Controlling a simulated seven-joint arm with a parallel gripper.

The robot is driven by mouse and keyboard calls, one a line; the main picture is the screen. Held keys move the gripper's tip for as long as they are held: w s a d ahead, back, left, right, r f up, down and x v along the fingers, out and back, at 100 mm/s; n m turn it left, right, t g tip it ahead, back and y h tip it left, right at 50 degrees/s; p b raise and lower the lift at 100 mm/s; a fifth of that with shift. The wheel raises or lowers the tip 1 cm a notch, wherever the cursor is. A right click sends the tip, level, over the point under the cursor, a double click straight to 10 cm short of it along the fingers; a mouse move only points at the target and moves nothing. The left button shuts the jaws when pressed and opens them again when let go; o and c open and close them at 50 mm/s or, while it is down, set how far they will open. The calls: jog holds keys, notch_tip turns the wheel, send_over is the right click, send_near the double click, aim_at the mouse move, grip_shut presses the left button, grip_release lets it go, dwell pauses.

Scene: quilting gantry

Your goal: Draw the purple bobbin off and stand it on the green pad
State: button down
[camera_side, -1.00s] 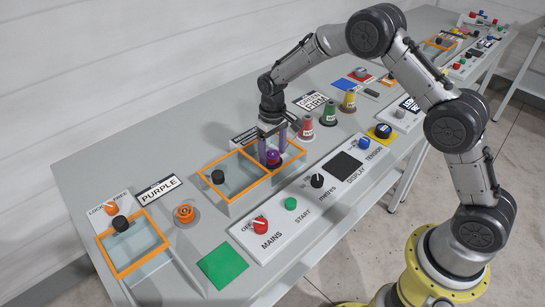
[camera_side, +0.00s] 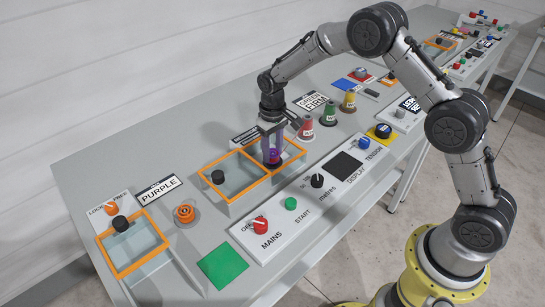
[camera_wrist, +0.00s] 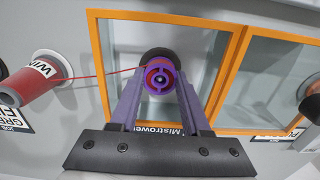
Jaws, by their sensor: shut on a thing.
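The purple bobbin (camera_side: 273,157) is in the right-hand part of the orange-framed clear case in the side view. In the wrist view the bobbin (camera_wrist: 158,78) is a purple ring with red on it, in front of a dark round part. A red thread runs from it to a red cone at left. My gripper (camera_side: 271,150) points down with its purple fingers shut on the bobbin from both sides. Whether the bobbin is clear of its seat I cannot tell. The green pad (camera_side: 222,265) lies flat and empty at the bench's near left.
The orange-framed case (camera_side: 222,193) has a black knob on its left part. A control panel (camera_side: 325,192) with knobs runs in front of it. An orange spool (camera_side: 184,213) and another orange-framed box (camera_side: 132,268) stand at left. Thread cones (camera_side: 330,114) stand behind right.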

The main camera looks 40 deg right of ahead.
jog(key=shift+r, duration=1.9)
jog(key=shift+r, duration=0.25)
